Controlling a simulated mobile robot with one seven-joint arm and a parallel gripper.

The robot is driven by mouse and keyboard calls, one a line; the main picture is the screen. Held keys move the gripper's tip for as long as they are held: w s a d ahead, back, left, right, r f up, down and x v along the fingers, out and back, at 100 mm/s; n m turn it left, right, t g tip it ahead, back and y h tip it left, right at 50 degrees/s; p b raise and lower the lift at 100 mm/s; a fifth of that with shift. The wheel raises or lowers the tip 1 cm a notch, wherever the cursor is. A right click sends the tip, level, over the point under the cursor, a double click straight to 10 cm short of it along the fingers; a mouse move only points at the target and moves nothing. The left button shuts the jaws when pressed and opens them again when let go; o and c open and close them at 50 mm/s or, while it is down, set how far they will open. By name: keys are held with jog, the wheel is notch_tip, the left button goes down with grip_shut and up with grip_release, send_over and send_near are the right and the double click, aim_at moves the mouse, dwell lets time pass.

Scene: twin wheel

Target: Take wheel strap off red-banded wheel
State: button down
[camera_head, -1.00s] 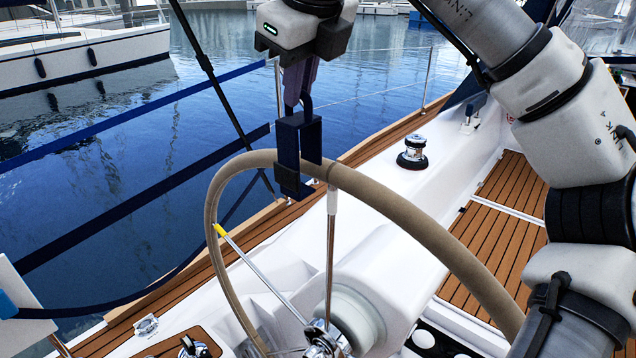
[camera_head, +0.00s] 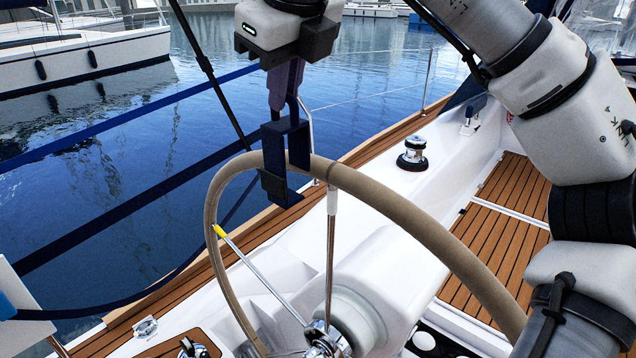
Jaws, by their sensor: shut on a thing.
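The steering wheel (camera_head: 430,235) has a tan rim and fills the middle of the view. One spoke has a yellow band (camera_head: 220,231) near the rim; I see no red band. The dark navy wheel strap (camera_head: 298,143) is a stiff, bracket-like piece with a thin loop on top. It straddles the upper left of the rim, with a lower part hanging below it. Whether it touches the rim is unclear. My gripper (camera_head: 286,92), with purplish fingers, is directly above, shut on the strap's top loop. The fingertips partly hide the loop.
A blue band and railing lines (camera_head: 130,205) run along the left side over water. A chrome winch (camera_head: 412,155) stands on the white coaming right of the wheel. A white pedestal (camera_head: 375,285) sits behind the wheel. Teak deck (camera_head: 500,225) lies to the right.

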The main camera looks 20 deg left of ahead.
jog(key=shift+s+a, duration=0.2)
jog(key=shift+s, duration=0.4)
jog(key=shift+s+a, duration=0.2)
jog(key=shift+s, duration=0.4)
